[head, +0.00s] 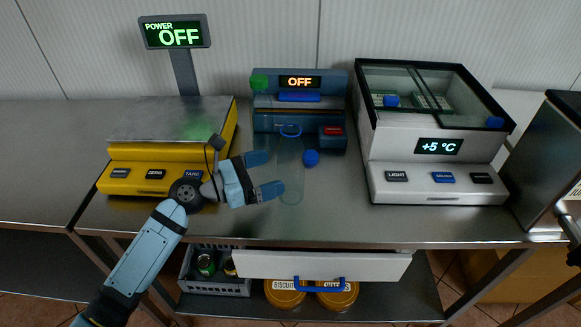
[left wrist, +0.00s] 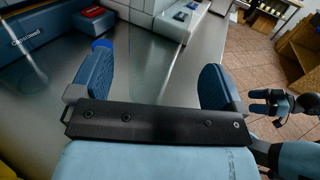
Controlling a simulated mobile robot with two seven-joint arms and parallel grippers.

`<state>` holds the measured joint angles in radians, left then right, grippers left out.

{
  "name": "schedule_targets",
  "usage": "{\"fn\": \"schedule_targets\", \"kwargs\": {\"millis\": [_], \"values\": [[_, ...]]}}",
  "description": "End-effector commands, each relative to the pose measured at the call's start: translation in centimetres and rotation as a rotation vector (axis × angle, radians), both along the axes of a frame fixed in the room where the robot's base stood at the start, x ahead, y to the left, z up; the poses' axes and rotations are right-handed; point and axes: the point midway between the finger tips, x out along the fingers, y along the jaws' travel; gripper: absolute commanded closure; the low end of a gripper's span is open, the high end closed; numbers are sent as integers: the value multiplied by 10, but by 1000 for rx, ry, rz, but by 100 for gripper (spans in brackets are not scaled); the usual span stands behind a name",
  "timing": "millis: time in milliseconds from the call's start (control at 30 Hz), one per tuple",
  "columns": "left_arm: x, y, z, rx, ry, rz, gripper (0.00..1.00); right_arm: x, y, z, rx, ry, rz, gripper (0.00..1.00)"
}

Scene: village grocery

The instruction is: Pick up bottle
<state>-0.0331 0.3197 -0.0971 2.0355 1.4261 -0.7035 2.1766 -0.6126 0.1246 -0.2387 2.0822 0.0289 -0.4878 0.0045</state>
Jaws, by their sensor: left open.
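A clear, see-through bottle (head: 291,178) stands upright on the steel counter, in front of the dark blue machine. It is faint against the metal, and its top is hard to make out against the machine. My left gripper (head: 269,174) is open and empty, just left of the bottle, with its fingers pointing right towards it. The lower fingertip overlaps the bottle's left edge in the picture; I cannot tell if they touch. In the left wrist view both fingers of the left gripper (left wrist: 150,85) are spread apart. My right gripper (left wrist: 262,101) shows small at the right of that view.
A yellow scale (head: 150,178) stands left of the gripper. The dark blue machine (head: 268,118) with a blue ball (head: 311,157) is behind the bottle. A white cooling case (head: 436,170) is on the right. A drawer (head: 330,265) is below the counter's front edge.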

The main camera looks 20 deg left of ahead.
Motion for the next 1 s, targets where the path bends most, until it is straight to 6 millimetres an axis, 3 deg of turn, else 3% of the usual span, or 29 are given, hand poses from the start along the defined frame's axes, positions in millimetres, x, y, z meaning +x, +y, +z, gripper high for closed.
{"fn": "schedule_targets", "kwargs": {"millis": [500, 800, 1000], "values": [[42, -39, -2, 1, -2, 0, 5, 3, 1, 1, 1, -10, 2, 31], [44, -43, -2, 2, -1, 0, 5, 4, 1, 4, 2, -17, 2, 31], [44, -43, -2, 3, -2, 0, 51, 4, 1, 2, 1, -12, 3, 31]]}}
